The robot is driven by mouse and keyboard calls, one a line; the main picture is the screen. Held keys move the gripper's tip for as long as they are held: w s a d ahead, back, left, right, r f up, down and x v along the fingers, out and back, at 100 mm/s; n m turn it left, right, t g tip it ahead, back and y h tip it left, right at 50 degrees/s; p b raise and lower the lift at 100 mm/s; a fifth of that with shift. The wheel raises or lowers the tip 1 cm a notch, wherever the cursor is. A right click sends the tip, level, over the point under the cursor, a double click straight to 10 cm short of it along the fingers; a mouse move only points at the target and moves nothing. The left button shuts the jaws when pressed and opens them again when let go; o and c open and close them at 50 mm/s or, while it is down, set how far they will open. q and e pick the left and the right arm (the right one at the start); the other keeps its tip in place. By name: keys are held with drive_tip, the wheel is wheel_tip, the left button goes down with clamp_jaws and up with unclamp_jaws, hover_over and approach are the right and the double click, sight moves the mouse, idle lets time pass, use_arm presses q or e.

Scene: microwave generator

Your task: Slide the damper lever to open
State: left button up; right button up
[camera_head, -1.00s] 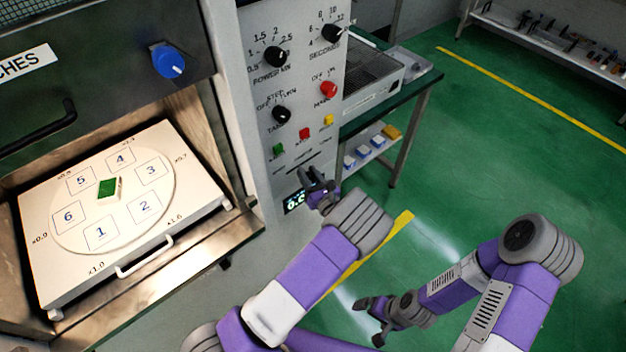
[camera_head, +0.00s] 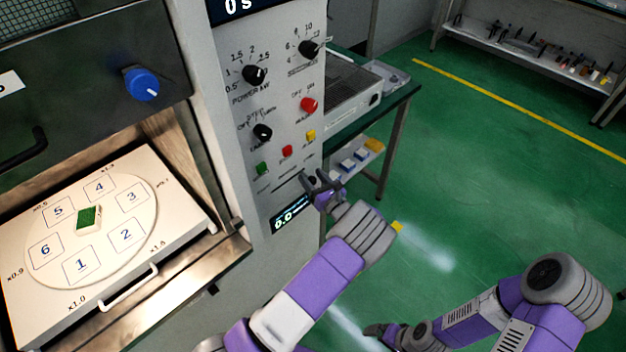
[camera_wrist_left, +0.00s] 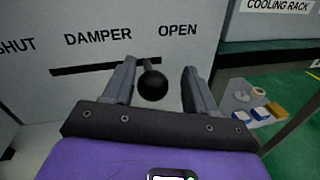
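The damper lever, a black ball knob (camera_wrist_left: 152,84) on a short stem, shows in the left wrist view. It stands at the right part of its dark horizontal slot (camera_wrist_left: 85,68), below and between the words DAMPER and OPEN. My left gripper (camera_wrist_left: 160,82) is open, with one finger on each side of the knob. The knob looks nearer the left finger; whether they touch I cannot tell. In the head view my left gripper (camera_head: 322,184) is at the low part of the control panel (camera_head: 287,185) and hides the knob. My right gripper (camera_head: 380,332) hangs low at the bottom; its fingers are unclear.
The panel carries black dials (camera_head: 253,75), coloured buttons (camera_head: 287,151) and a lit display (camera_head: 291,213) close to my left gripper. An open chamber with a numbered turntable tray (camera_head: 140,240) is at left. A green-topped bench (camera_head: 400,92) stands behind at right. The green floor is free.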

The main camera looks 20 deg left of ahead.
use_arm(q)
drive_tip(key=shift+s, duration=0.1)
drive_tip(key=p+v, duration=0.1)
drive_tip(key=v, duration=0.6)
drive_tip(key=shift+d, duration=0.2)
drive_tip(key=shift+s, duration=0.2)
